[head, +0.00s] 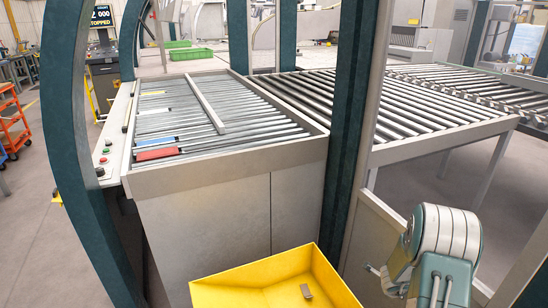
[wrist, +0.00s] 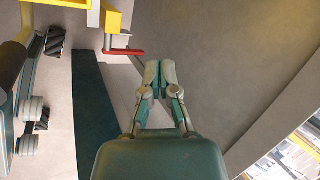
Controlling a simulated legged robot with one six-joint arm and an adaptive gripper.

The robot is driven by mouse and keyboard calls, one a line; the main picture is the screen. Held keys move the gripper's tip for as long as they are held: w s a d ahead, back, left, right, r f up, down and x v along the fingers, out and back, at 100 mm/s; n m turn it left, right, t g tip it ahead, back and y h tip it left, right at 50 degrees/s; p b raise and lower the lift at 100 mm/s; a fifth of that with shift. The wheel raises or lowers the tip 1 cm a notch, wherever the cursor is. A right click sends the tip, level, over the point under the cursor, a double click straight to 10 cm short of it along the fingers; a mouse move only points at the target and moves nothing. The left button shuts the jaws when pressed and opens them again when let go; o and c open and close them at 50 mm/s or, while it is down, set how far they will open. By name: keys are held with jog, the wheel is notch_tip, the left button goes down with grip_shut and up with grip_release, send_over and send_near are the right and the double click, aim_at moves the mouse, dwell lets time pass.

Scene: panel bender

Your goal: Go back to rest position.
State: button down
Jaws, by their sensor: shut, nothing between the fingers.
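My gripper (wrist: 159,80) shows in the wrist view with its fingers together and nothing between them. It hangs over bare grey floor, beside a dark teal frame post (wrist: 98,105). In the head view my folded arm (head: 447,240) is at the lower right, in front of a pale panel. The gripper fingers are not clearly visible there.
A roller table (head: 215,170) with a blue and a red piece stands behind the bin. A longer roller conveyor (head: 430,110) runs to the right. Teal posts (head: 352,120) rise close by. An orange cart (head: 12,118) is at far left. Floor is clear at lower left.

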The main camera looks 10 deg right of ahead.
jog(key=w+a+r+n+t+y, duration=0.1)
jog(key=a+r+n+t+y, duration=0.1)
jog(key=a+r+n, duration=0.55)
jog(key=w+a+r+n+t+y, duration=0.1)
jog(key=a+r+n, duration=0.2)
jog(key=a+r, duration=0.8)
jog(key=s+a+r+n+y, duration=0.1)
jog(key=s+a+r+n, duration=0.25)
jog(key=r, duration=0.25)
jog(key=s+a+r+n+y, duration=0.1)
jog(key=s+a+r+n, duration=0.25)
jog(key=r, duration=0.35)
jog(key=s+a+r+n, duration=0.2)
jog(key=s+n, duration=0.3)
jog(key=s, duration=0.5)
jog(key=s+a+r+n+g+h, duration=0.1)
jog(key=s+a+r+n, duration=0.1)
jog(key=s+n, duration=0.4)
jog(key=s+r, duration=0.1)
jog(key=s, duration=0.3)
jog(key=shift+s+a, duration=0.15)
jog(key=shift+s, duration=0.1)
jog(key=shift+r, duration=0.1)
